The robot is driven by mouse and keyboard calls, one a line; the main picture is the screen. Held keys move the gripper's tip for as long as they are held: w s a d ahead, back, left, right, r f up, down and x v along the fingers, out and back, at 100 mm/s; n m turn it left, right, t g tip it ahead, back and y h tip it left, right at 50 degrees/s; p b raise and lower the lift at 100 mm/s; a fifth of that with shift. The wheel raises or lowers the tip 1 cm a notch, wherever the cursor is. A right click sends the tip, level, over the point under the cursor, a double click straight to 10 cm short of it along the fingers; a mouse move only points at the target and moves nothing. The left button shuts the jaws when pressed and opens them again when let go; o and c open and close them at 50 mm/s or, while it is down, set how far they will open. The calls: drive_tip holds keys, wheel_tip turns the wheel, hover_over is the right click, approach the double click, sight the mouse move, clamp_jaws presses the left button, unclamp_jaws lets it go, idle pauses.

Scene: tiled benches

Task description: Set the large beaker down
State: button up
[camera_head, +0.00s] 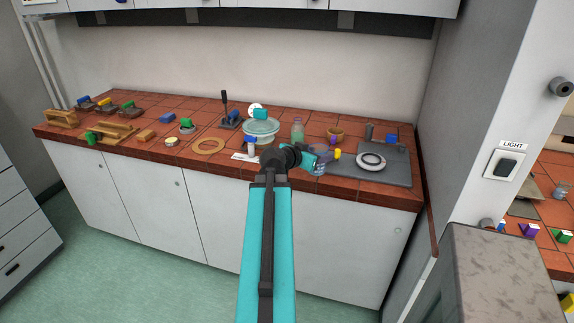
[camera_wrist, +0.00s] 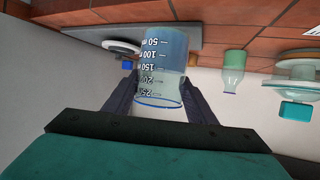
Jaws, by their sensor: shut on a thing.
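The wrist view is upside down, with the beaker's base toward the bench. In the head view the beaker (camera_head: 321,157) is small and partly hidden by my gripper (camera_head: 313,159), over the right part of the bench near the grey mat's left side. I cannot tell whether its base touches the surface.
The grey mat (camera_head: 393,177) carries a round white-ringed device (camera_head: 371,161). The mat's front right is bare.

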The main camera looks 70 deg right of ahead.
drive_tip(key=shift+w+d, duration=0.1)
drive_tip(key=shift+w, duration=0.05)
drive_tip(key=w+d+f+p, duration=0.1)
drive_tip(key=w+d+p, duration=0.4)
drive_tip(key=w, duration=0.7)
drive_tip(key=shift+w+d+f, duration=0.15)
drive_tip(key=shift+w+d, duration=0.2)
drive_tip(key=shift+d, duration=0.6)
drive_tip(key=shift+w+d+f+p, duration=0.2)
drive_tip(key=shift+w+f+p, duration=0.1)
drive_tip(key=shift+f+p, duration=0.4)
drive_tip(key=shift+w+d+f+p, duration=0.2)
drive_tip(key=shift+f+p, duration=0.3)
drive_tip(key=shift+f, duration=0.4)
drive_tip(key=shift+a+f, duration=0.1)
drive_tip(key=shift+f, duration=0.15)
drive_tip(key=shift+f, duration=0.1)
drive_tip(key=o, duration=1.3)
drive_tip(key=shift+c, duration=0.2)
